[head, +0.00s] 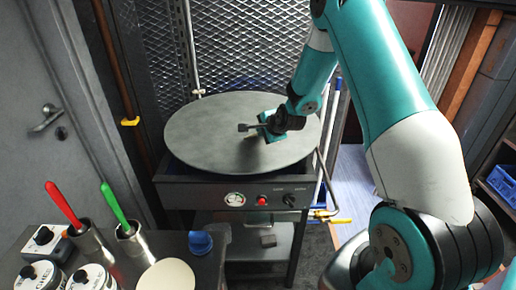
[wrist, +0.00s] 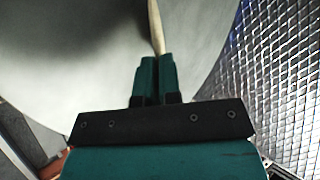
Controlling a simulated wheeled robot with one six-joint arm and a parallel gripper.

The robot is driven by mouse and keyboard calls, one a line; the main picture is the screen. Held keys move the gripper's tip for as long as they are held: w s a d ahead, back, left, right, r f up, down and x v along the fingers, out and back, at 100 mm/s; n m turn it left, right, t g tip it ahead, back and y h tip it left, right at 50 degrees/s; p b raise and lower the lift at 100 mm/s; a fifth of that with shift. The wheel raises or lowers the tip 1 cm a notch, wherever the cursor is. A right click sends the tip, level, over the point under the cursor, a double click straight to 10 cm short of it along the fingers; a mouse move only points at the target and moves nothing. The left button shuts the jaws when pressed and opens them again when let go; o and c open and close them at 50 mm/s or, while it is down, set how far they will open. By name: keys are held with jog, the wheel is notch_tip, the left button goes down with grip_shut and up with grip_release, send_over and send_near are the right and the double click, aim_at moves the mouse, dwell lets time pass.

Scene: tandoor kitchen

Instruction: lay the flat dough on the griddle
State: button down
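The griddle (head: 205,135) is a large round grey plate on a dark stand, in the middle of the head view. It also fills much of the wrist view (wrist: 70,60). My gripper (head: 262,128) is over its right half. In the wrist view, its two teal fingers (wrist: 157,60) are close together on a thin pale strip (wrist: 155,25) reaching past their tips. The strip has a dough-like colour, but I cannot tell whether it is flat dough seen edge-on. In the head view, I cannot make it out. A pale flat disc (head: 168,275) lies on the near counter; it may be dough or a board.
The near counter holds metal cups with a red-handled tool (head: 64,204) and a green-handled tool (head: 114,203), several lidded containers (head: 45,241) and a blue object (head: 200,243). A metal mesh screen (head: 245,45) stands behind the griddle. A rail runs along the griddle stand's right side.

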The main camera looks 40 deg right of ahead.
jog(key=c, duration=1.5)
grip_release()
jog(key=shift+o, duration=0.2)
jog(key=p+v, duration=0.3)
jog(key=v, duration=0.5)
notch_tip(320, 180, up, 8)
jog(key=s+p, duration=0.2)
jog(key=p, duration=0.3)
jog(key=shift+p, duration=0.4)
jog(key=shift+s+a, duration=0.15)
